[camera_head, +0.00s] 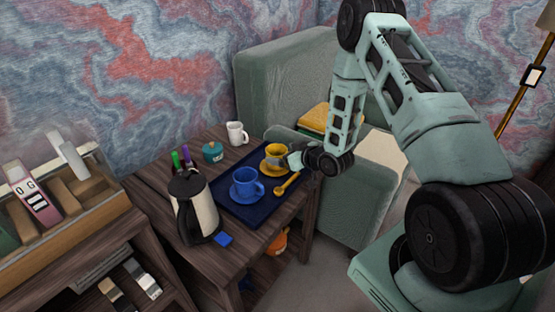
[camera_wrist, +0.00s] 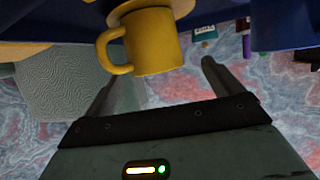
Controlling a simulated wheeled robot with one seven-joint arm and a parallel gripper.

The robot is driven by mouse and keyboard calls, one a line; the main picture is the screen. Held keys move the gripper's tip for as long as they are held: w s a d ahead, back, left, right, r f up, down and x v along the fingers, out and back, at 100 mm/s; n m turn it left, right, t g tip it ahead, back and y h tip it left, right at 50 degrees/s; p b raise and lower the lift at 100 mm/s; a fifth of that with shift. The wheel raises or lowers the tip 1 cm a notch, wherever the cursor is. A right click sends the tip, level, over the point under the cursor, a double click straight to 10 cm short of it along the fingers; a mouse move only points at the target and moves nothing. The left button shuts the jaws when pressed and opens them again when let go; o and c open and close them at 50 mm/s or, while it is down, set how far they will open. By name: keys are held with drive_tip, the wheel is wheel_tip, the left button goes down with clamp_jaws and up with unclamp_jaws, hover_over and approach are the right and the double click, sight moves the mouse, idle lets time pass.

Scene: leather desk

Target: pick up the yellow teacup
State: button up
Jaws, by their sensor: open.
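The yellow teacup (camera_head: 275,151) stands upright on a yellow saucer (camera_head: 264,167) at the back right of a dark blue tray (camera_head: 253,211). My gripper (camera_head: 295,160) is at the cup's right side, close to it. In the wrist view the scene is upside down, and the teacup (camera_wrist: 154,43) hangs at top centre with its handle to the left. My open gripper (camera_wrist: 158,78) shows two fingers, one on either side of the cup's lower picture edge, with nothing held. Whether a finger touches the cup I cannot tell.
A blue cup (camera_head: 245,186) stands on the tray, left of the yellow one, and a yellow spoon (camera_head: 286,184) lies to its right. A green armchair (camera_head: 290,85) is behind.

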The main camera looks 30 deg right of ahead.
sight(270, 149)
drive_tip(key=x, duration=0.4)
drive_tip(key=shift+w+d, duration=0.25)
drive_tip(key=shift+w, duration=0.05)
drive_tip(key=c, duration=1.3)
drive_tip(key=shift+o, duration=0.2)
